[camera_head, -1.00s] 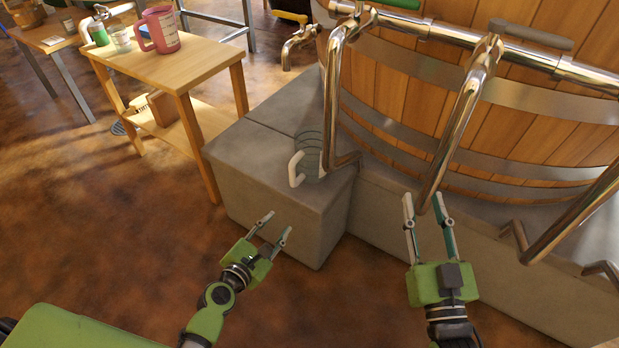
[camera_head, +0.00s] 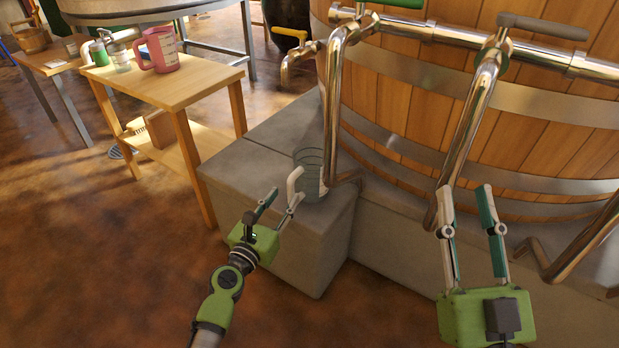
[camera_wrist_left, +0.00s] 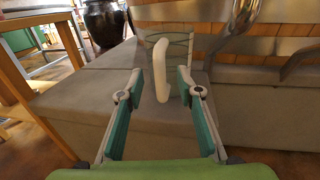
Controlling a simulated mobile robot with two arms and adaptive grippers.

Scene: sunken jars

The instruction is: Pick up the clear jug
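The clear jug (camera_head: 312,178) stands upright on the grey stone ledge, beside a bent steel pipe. It is see-through with dark rings, and its white handle (camera_head: 294,184) faces my left gripper. My left gripper (camera_head: 281,203) is open just in front of the handle. In the left wrist view the white handle (camera_wrist_left: 161,72) shows between the open fingers, with the jug (camera_wrist_left: 180,45) behind it; I cannot tell whether a finger touches it. My right gripper (camera_head: 467,205) is open and empty in front of the wooden vat, to the right.
The grey stone ledge (camera_head: 240,165) has free room left of the jug. Steel pipes (camera_head: 333,100) and the wooden vat (camera_head: 420,115) crowd it behind and right. A wooden table (camera_head: 175,83) with a pink mug (camera_head: 160,50) stands at the left.

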